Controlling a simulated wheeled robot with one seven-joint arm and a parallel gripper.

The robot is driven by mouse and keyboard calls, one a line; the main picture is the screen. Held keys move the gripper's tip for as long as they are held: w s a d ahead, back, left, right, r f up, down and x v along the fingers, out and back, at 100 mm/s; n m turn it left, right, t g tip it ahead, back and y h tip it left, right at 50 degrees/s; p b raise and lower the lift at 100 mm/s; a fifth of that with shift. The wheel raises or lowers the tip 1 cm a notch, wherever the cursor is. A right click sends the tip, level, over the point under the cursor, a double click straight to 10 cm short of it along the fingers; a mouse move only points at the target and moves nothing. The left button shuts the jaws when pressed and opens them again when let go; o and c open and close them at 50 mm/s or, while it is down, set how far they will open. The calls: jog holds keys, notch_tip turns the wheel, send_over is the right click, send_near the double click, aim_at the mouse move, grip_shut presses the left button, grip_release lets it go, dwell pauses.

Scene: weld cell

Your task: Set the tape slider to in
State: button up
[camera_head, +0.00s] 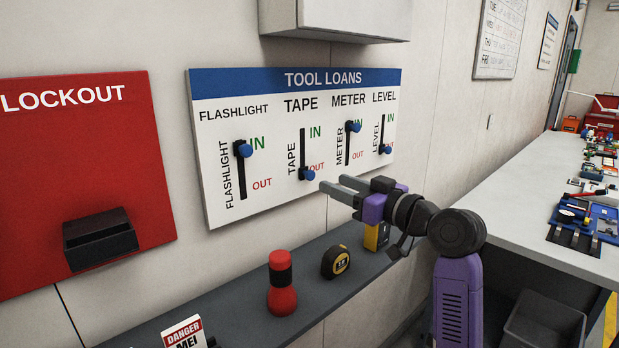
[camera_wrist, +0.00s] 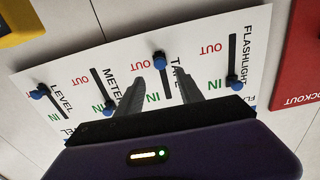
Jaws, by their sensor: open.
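The Tool Loans board (camera_head: 220,200) is on the wall, with a blue header and several vertical sliders. The tape slider's blue knob (camera_head: 307,174) is at the bottom of its dark slot, beside OUT; the IN label is above. My gripper (camera_head: 331,183) is open and empty, just right of the tape knob and in front of the board's lower edge. In the wrist view, which is upside down, the tape knob (camera_wrist: 158,58) appears between the two finger tips, apparently beyond them. I cannot tell touching, but a gap shows in the head view.
The flashlight knob (camera_head: 245,150) and meter knob (camera_head: 354,126) are up by IN; the level knob (camera_head: 385,149) is low by OUT. A shelf (camera_head: 235,325) below holds a red flashlight (camera_head: 282,285) and a tape measure (camera_head: 335,262). A red lockout board (camera_head: 75,180) is at left.

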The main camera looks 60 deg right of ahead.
aim_at(312, 175)
jog(key=shift+p+x, duration=0.65)
jog(key=shift+x, duration=3.25)
jog(key=shift+f, duration=0.1)
grip_shut()
